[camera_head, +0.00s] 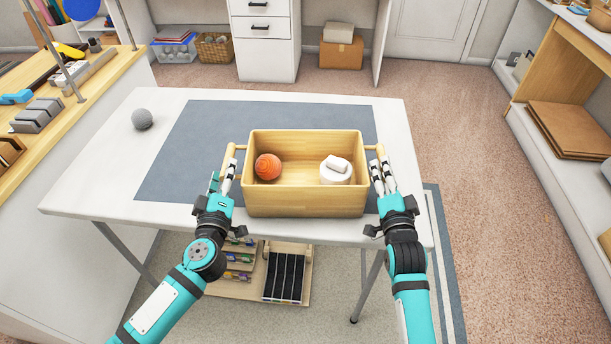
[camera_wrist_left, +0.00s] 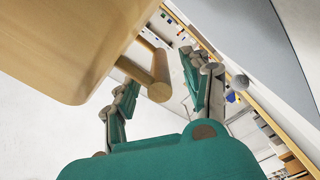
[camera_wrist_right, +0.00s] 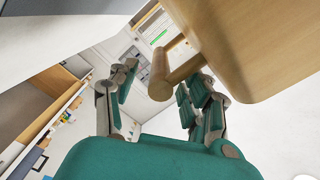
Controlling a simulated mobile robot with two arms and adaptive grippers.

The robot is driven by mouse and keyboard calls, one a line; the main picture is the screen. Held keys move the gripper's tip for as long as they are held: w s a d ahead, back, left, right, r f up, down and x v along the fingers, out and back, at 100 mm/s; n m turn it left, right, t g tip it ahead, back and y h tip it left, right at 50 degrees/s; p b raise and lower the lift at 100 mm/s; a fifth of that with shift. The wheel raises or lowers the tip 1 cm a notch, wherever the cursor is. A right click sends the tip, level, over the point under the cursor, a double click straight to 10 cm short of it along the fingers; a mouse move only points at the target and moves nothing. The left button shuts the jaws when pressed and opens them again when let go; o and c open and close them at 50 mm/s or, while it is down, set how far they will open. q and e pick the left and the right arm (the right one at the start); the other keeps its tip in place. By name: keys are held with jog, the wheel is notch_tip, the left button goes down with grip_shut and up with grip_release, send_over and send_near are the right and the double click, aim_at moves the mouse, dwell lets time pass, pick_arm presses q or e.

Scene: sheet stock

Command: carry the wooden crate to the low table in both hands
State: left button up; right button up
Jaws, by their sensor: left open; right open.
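The wooden crate (camera_head: 305,204) stands upright on a white table (camera_head: 85,190), partly over a grey mat. An orange ball (camera_head: 268,167) and a round white item (camera_head: 335,174) with a small white piece on top lie in it. My left gripper (camera_head: 229,170) is open at the crate's left handle; in the left wrist view this handle (camera_wrist_left: 160,78) shows between the spread fingers. My right gripper (camera_head: 381,170) is open at the right handle, which shows between its fingers in the right wrist view (camera_wrist_right: 160,75). I cannot tell whether this table is the low one.
A grey ball (camera_head: 142,119) sits on the table at the left. A wooden workbench (camera_head: 75,115) stands on the left, and shelving (camera_head: 555,55) on the right. Carpeted floor (camera_head: 480,190) lies open right of the table. A shelf unit is under its front edge.

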aim_at(231, 148)
pick_arm(q)
jog(key=shift+w, duration=2)
pick_arm(e)
jog(key=shift+w, duration=2)
pick_arm(q)
grip_shut()
pick_arm(e)
grip_shut()
pick_arm(q)
jog(key=shift+r, duration=0.2)
pick_arm(e)
jog(key=shift+r, duration=0.25)
